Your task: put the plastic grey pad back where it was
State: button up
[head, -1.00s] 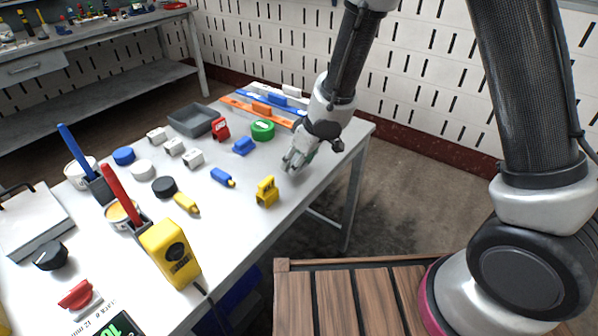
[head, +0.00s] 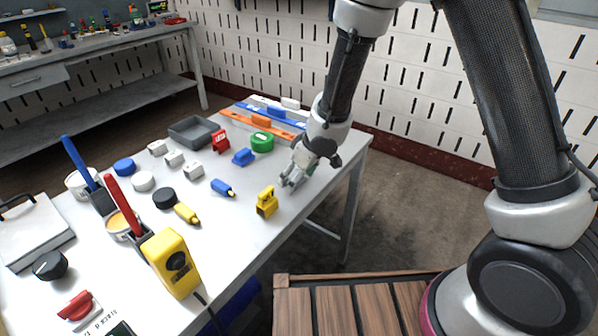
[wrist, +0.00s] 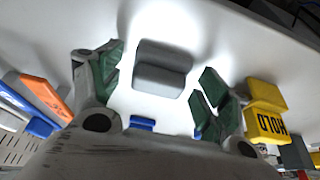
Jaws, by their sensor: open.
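My gripper (head: 288,181) is over the near right part of the white table, fingers pointing down and apart. In the wrist view a plain grey block, which looks like the grey pad (wrist: 162,68), rests on the white surface between the two open green-lined fingers, with gaps on both sides. The gripper is not closed on it. In the head view the pad is hidden or cannot be told from the grey fingers.
White blocks (head: 174,159) stand left.

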jog(key=v, duration=1.2)
jog(key=shift+w+d+r, duration=0.1)
jog(key=shift+r, duration=0.1)
jog(key=w+d+r+m+t, duration=0.2)
jog(key=w+d+r+t, duration=0.2)
jog(key=w+d+r, duration=0.4)
jog(key=s+d+r+m+t+h, duration=0.15)
jog(key=d+r+m+h, duration=0.3)
jog(key=d+r, duration=0.8)
jog(key=s+d+m+h, duration=0.3)
jog(key=s+d, duration=0.8)
jog(key=d, duration=0.2)
jog(key=s+a+f+g+y, duration=0.1)
jog(key=s+g+y, duration=0.1)
jog(key=s, duration=0.6)
jog(key=s+a+f+g+y, duration=0.1)
jog(key=s+f+g+y, duration=0.1)
jog(key=s, duration=0.6)
jog(key=shift+s+a+f+m, duration=0.15)
jog(key=shift+a+m, duration=0.25)
jog(key=shift+m, duration=0.05)
